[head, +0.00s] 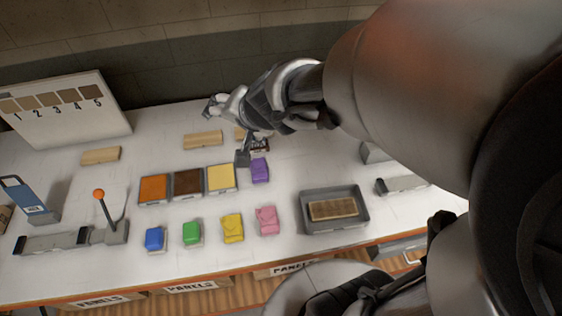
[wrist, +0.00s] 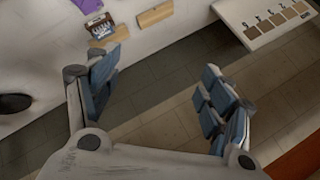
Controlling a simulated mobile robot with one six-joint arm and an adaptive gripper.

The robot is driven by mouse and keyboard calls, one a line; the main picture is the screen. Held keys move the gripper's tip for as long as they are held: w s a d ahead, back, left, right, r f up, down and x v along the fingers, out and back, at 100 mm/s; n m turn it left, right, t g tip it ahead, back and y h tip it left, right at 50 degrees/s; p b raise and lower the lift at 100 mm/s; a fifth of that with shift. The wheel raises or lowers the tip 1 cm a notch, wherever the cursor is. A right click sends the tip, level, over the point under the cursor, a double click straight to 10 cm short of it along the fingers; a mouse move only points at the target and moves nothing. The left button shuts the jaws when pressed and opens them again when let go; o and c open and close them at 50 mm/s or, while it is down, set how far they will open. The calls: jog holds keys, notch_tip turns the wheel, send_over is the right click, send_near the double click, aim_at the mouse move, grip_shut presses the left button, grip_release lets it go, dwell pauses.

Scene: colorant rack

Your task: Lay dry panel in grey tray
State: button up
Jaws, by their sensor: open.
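The grey tray (head: 362,213) stands near the front edge of the table, right of the sponge row, in the head view. A tan wooden panel (head: 333,209) lies flat inside it. My gripper (head: 227,131) is over the back of the table, well away from the tray. In the wrist view my gripper (wrist: 160,65) has its fingers wide apart with nothing between them. The tray is out of the wrist view.
Wooden blocks (head: 203,140) lie towards the back. Orange, brown and yellow trays (head: 188,184) form a row behind several coloured sponges (head: 232,228). A numbered board (head: 70,112) stands at left. A lever fixture (head: 112,232) is at front left.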

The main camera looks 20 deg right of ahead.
jog(key=s+a+r+n+g, duration=0.1)
jog(key=s+n, duration=0.2)
jog(key=s, duration=0.4)
jog(key=s+a+r+n+g, duration=0.2)
jog(key=s+n, duration=0.2)
jog(key=s, duration=0.4)
jog(key=s+d+n+g+h, duration=0.1)
jog(key=s+d, duration=0.4)
jog(key=s, duration=0.2)
jog(key=shift+s+d+f+n+h, duration=0.15)
jog(key=shift+d+f+n+h, duration=0.2)
jog(key=shift+f+h, duration=0.1)
